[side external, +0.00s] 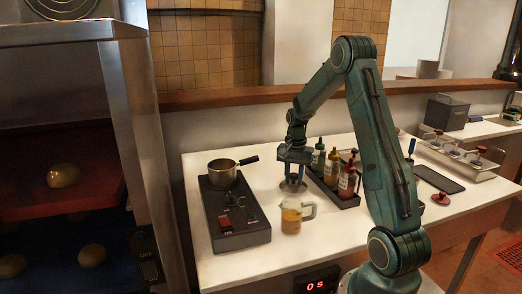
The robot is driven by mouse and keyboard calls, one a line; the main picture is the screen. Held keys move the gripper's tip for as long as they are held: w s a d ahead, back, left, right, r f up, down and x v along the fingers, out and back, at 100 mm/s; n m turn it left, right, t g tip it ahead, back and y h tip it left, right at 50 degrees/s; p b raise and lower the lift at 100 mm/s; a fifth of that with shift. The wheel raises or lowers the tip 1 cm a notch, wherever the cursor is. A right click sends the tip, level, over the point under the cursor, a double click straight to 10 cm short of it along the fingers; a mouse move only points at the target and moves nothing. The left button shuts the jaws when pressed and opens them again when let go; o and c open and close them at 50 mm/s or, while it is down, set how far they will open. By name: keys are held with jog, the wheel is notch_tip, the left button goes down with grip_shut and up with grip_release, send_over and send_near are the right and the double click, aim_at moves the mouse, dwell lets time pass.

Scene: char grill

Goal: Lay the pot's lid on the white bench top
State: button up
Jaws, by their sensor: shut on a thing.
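The pot (222,174) is a small metal pan with a dark handle pointing right. It stands uncovered on the black hotplate (226,214) at the left of the white bench top (285,256). My gripper (293,177) points down over the bench, right of the pot and behind the glass jug. It is shut on the lid (293,186), a grey disc, seen just below the fingers. The lid looks roughly level and very low over the bench; I cannot tell whether it touches. The fingers and knob are too small to see clearly.
A glass jug (291,217) of amber liquid stands just in front of the lid. A black caddy (347,202) with several bottles is close on the right. A red-topped round item (441,199) lies farther right. The bench front is clear.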

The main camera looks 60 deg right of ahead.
aim_at(294, 174)
jog(key=shift+f, duration=0.2)
jog(key=o, duration=1)
jog(key=shift+c, duration=0.2)
notch_tip(294, 174, up, 12)
jog(key=shift+a+r, duration=0.1)
jog(key=shift+r, duration=0.05)
dwell(0.6)
